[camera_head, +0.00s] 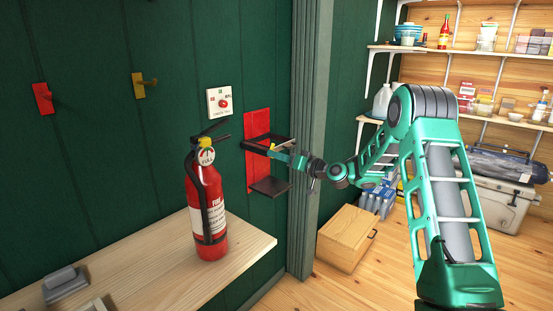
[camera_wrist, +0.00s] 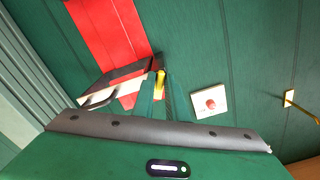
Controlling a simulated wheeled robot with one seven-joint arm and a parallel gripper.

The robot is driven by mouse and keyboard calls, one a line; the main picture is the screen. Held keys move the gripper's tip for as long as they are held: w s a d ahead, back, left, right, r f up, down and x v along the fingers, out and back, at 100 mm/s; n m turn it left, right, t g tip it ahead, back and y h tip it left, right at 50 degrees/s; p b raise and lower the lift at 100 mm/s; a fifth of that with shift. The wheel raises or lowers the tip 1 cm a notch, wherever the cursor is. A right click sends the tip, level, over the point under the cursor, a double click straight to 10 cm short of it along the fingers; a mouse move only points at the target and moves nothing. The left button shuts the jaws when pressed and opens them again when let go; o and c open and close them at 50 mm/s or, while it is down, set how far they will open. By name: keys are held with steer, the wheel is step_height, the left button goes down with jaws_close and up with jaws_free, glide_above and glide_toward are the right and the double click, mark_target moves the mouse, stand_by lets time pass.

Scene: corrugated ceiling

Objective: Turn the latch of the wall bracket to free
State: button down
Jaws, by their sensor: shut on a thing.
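The wall bracket has a red back plate (camera_head: 256,122) on the green wall, with a black upper frame and a black lower shelf (camera_head: 270,186). Its small yellow latch (camera_head: 273,147) is at the front of the upper frame. In the wrist view the bracket's red plate (camera_wrist: 100,30) runs to the top, and the yellow latch (camera_wrist: 160,80) shows between my fingers. My gripper (camera_head: 277,153) is shut on the latch, at the frame's right side; it also shows in the wrist view (camera_wrist: 158,88). The fingers partly hide the latch, so its exact angle is hard to tell. The bracket holds nothing.
A red fire extinguisher (camera_head: 206,205) stands on the wooden bench (camera_head: 150,275), left of the bracket. A white plate with a red button (camera_head: 224,102) and red and yellow hooks (camera_head: 146,82) are on the wall. A wooden box (camera_head: 345,238) is on the floor.

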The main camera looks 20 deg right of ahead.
steer(key=n, duration=0.5)
steer(key=shift+d+f, duration=0.1)
steer(key=shift+f, duration=0.25)
steer(key=shift+n, duration=0.4)
steer(key=c, duration=1.9)
jaws_free()
steer(key=shift+f, duration=0.1)
steer(key=shift+o, duration=0.2)
steer(key=shift+r, duration=0.25)
steer(key=v, duration=1)
steer(key=shift+s+d, duration=0.2)
